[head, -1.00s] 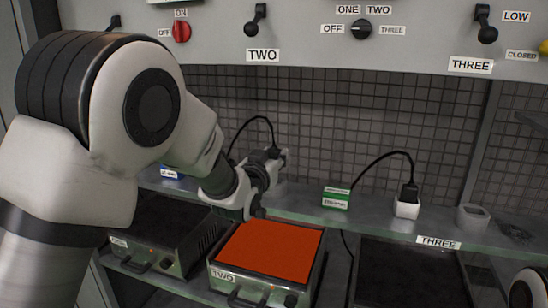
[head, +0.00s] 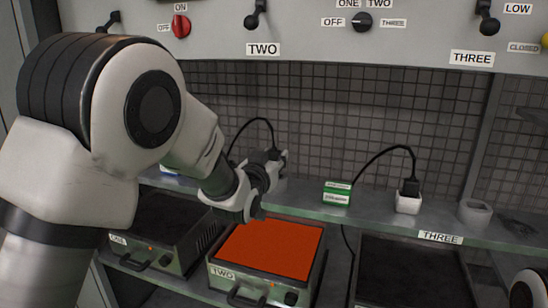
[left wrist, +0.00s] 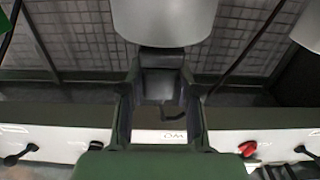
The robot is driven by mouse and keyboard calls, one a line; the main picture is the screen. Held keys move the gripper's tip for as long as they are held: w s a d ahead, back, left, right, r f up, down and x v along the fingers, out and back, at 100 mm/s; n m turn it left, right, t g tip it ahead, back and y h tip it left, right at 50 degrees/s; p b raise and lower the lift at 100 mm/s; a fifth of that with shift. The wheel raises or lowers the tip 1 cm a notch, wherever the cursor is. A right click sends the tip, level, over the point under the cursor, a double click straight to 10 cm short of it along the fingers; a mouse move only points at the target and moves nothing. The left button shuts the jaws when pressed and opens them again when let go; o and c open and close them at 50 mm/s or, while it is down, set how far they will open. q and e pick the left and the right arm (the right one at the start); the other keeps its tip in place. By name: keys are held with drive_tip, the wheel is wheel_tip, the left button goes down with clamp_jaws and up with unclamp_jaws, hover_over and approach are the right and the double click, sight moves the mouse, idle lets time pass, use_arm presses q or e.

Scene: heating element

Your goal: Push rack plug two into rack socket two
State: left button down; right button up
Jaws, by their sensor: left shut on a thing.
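Rack plug two (left wrist: 160,84) is a dark block clasped between the two fingers of my left gripper (left wrist: 160,68) in the left wrist view. A pale grey rounded body, apparently rack socket two (left wrist: 165,22), lies right beyond the fingertips, in line with the plug. The plug's front end meets or nearly meets it; I cannot tell how deep it sits. In the head view my left gripper (head: 270,170) is at the shelf edge behind the glowing heater, and the socket is mostly hidden by it. A black cable loops up behind the gripper. My right gripper is not seen.
Heater two (head: 270,248) glows orange below. The control panel (head: 300,30) with switches hangs above.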

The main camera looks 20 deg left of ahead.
use_arm(q)
drive_tip(key=shift+f+b, duration=1.05)
drive_tip(key=shift+f, duration=0.3)
drive_tip(key=c, duration=0.7)
unclamp_jaws()
drive_tip(key=s, duration=1.2)
drive_tip(key=shift+a, duration=0.2)
